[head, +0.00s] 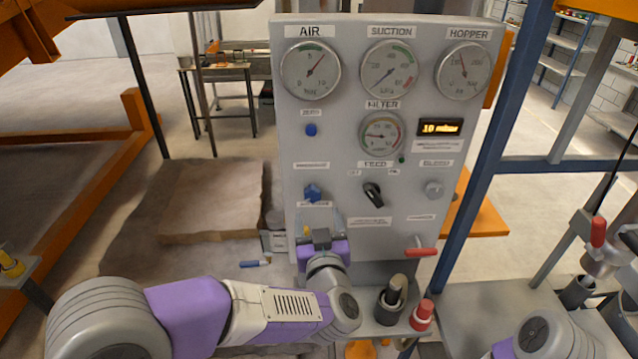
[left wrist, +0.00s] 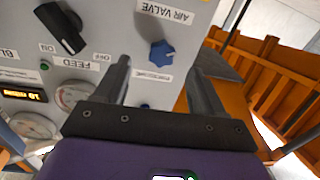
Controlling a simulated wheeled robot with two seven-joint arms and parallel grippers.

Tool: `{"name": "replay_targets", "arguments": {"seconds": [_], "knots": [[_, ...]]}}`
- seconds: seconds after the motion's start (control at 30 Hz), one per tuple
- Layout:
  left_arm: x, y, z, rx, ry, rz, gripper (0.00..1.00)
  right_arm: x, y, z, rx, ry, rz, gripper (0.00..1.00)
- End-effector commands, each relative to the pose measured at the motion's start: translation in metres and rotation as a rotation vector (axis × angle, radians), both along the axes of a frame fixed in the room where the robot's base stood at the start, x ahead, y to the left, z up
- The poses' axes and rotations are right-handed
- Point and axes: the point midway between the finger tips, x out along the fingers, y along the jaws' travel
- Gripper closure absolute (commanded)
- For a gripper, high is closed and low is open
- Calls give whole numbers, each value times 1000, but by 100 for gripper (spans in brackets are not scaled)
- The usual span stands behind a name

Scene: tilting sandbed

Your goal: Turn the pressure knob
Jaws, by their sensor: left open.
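The blue pressure knob (head: 313,192) sits on the left side of the grey control panel (head: 340,222), under a small label too blurred to read surely. In the left wrist view the knob (left wrist: 162,53) appears upside down, with the AIR VALVE label on its far side. My left gripper (head: 320,236) is in front of the panel, below the knob in the head view. It is open and empty. In the left wrist view its two fingers (left wrist: 158,68) stand either side of the knob in the picture; I see no contact. My right gripper is out of view.
A black FEED knob (head: 373,195) and a grey knob (head: 434,189) are right of the blue knob. A blue button (head: 311,129) sits above it. A red-handled lever (head: 420,252) sticks out lower right. Several gauges fill the panel's top. A blue post (head: 503,130) stands right.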

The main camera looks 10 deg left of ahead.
Motion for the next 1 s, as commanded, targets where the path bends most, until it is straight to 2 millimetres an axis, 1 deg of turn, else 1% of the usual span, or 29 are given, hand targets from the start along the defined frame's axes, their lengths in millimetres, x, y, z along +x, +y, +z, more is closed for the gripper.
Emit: {"name": "replay_targets", "arguments": {"seconds": [0.07, 0.33, 0.5, 0.63, 0.87, 0.97, 1.0], "knots": [[4, 4, 4, 0, -7, 12, 31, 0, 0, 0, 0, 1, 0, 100], [43, 19, 3, 1, -5, 12, 31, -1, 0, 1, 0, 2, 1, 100], [62, 25, 3, 0, -6, 10, 31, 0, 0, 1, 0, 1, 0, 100], [67, 28, 3, 0, -5, 9, 31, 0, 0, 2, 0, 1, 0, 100], [68, 27, 3, 0, -5, 7, 31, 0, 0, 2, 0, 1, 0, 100], [68, 27, 3, 0, -5, 7, 44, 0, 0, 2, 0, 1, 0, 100], [68, 27, 3, 0, -5, 7, 50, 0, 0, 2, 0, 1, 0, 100]]}}
